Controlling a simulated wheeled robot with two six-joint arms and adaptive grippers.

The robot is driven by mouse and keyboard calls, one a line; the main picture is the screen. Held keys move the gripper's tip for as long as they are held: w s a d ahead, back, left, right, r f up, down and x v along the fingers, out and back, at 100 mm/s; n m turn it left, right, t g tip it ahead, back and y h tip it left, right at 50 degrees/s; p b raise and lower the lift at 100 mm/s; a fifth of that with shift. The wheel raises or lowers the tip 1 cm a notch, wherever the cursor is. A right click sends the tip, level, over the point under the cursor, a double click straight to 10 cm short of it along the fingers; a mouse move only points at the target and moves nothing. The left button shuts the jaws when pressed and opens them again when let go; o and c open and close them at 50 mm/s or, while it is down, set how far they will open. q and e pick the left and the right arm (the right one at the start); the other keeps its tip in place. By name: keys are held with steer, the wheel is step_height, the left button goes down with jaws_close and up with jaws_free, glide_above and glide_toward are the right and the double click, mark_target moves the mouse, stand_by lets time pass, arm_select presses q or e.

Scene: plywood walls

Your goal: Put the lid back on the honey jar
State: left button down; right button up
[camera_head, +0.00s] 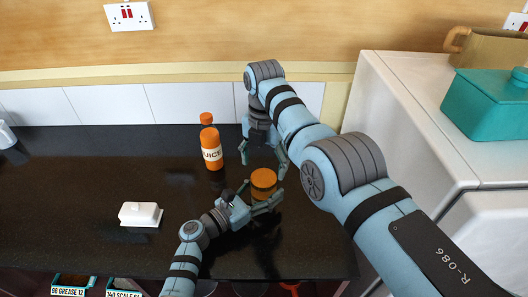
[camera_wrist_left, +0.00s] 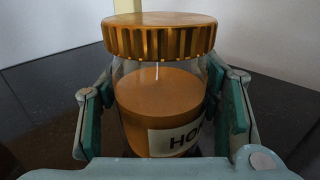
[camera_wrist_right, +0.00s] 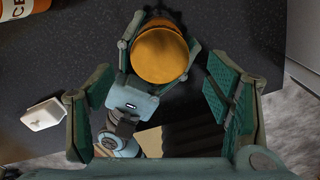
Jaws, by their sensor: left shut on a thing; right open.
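The honey jar (camera_head: 262,194) is clear glass with amber honey and a white label, and stands upright near the front of the black counter. Its ribbed orange-gold lid (camera_wrist_left: 160,36) sits level on top of the jar in the left wrist view; I cannot tell whether it is screwed tight. My left gripper (camera_head: 265,204) is shut around the jar body (camera_wrist_left: 140,95), one finger on each side. My right gripper (camera_head: 264,163) is open and empty, above and just behind the jar. In the right wrist view the lid (camera_wrist_right: 158,54) lies beyond its spread fingers.
An orange juice bottle (camera_head: 211,150) stands behind and left of the jar. A white lidded dish (camera_head: 140,213) is at the left front. A white cabinet (camera_head: 415,130) with a teal box (camera_head: 487,105) rises at right. The counter's left part is mostly clear.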

mark_target(264, 177)
steer(key=shift+f, duration=2.1)
